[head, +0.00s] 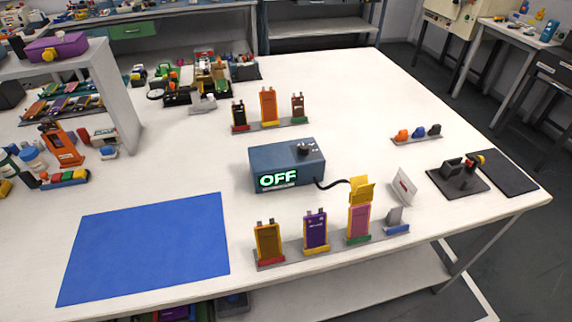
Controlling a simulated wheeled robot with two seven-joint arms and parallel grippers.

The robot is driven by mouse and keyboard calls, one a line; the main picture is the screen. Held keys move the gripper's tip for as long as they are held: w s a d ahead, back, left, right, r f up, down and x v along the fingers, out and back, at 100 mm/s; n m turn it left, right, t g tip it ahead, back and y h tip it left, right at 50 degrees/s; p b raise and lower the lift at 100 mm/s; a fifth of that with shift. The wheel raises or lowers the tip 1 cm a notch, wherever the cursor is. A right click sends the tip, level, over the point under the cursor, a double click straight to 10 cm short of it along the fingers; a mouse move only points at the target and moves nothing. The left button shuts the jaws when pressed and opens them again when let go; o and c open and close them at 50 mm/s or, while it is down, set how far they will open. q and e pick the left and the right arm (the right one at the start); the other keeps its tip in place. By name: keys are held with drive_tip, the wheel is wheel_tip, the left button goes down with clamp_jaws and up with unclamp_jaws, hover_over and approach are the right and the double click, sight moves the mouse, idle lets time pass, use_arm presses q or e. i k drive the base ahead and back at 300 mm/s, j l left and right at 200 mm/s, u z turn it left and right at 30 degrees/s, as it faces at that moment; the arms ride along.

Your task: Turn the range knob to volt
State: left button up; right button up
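A blue-grey meter box (272,160) stands in the middle of the white table, and its display (278,178) reads OFF in green letters. The dark range knob (304,149) sits on top of the box, near its right side. Its pointer is too small to read. A black cable runs from the box to a yellow clip (361,189), which sits at the top of a pink pouch cell (358,223). Neither of my grippers is in the head view.
A front rack also holds a brown cell (267,241) and a purple cell (316,230). Behind the meter stands another rack with several cells (268,104). A white card (404,186) stands at right. A blue mat (148,248) lies bare at front left. A black fixture (458,178) stands far right.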

sight(303, 150)
drive_tip(key=l+u, duration=0.5)
drive_tip(key=u, duration=0.25)
drive_tip(key=l+u, duration=0.35)
